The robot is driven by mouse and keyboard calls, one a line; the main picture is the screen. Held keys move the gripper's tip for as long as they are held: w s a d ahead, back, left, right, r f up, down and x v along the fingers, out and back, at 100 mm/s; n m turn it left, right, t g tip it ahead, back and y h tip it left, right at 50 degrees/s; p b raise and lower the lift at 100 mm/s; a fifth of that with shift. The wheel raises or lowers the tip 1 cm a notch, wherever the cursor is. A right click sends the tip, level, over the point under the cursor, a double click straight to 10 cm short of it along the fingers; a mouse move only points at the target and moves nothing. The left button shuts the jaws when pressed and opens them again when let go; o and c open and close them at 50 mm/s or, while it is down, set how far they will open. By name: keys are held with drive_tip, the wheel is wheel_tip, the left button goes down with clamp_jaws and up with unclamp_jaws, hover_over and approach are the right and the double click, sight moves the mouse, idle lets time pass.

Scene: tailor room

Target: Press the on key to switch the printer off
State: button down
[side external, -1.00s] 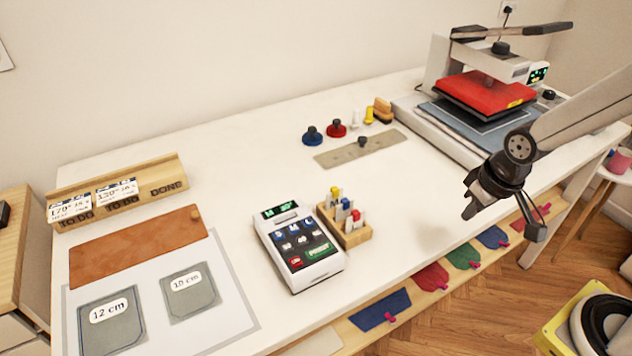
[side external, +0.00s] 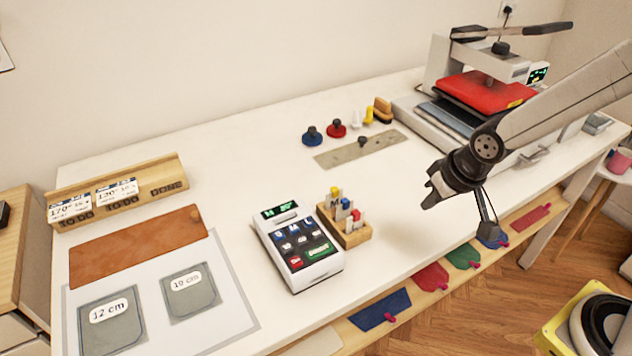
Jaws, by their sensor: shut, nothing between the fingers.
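The printer (side external: 312,279) is a small white box on the table, with a lit green display (side external: 280,211) and a dark keypad. Its keys include several blue ones, a red key (side external: 296,262) and a green key (side external: 319,251); the lettering is too small to read surely, so I cannot tell which is the on key. My gripper (side external: 430,194) is shut and empty, in the air to the right of the printer and well apart from it.
A wooden block (side external: 356,236) with coloured pegs stands right beside the printer, on my gripper's side. A heat press (side external: 480,92) stands at the back right. A metal ruler plate (side external: 345,153) lies behind. Coloured fabric pieces line the front edge.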

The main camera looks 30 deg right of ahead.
drive_tip(key=w+a+r+t+y, duration=0.15)
drive_tip(key=w+a, duration=0.35)
drive_tip(key=a, duration=0.5)
drive_tip(key=r+m+t+y, duration=0.1)
drive_tip(key=r+t+y, duration=0.1)
drive_tip(key=y, duration=0.1)
hover_over(289, 259)
drive_tip(key=s+d, duration=0.1)
drive_tip(key=s, duration=0.1)
drive_tip(key=shift+w+f, duration=0.1)
drive_tip(key=shift+f, duration=0.1)
drive_tip(key=shift+d+f, duration=0.1)
drive_tip(key=shift+f, duration=4.3)
drive_tip(key=shift+f, duration=0.85)
drive_tip(key=shift+r, duration=0.85)
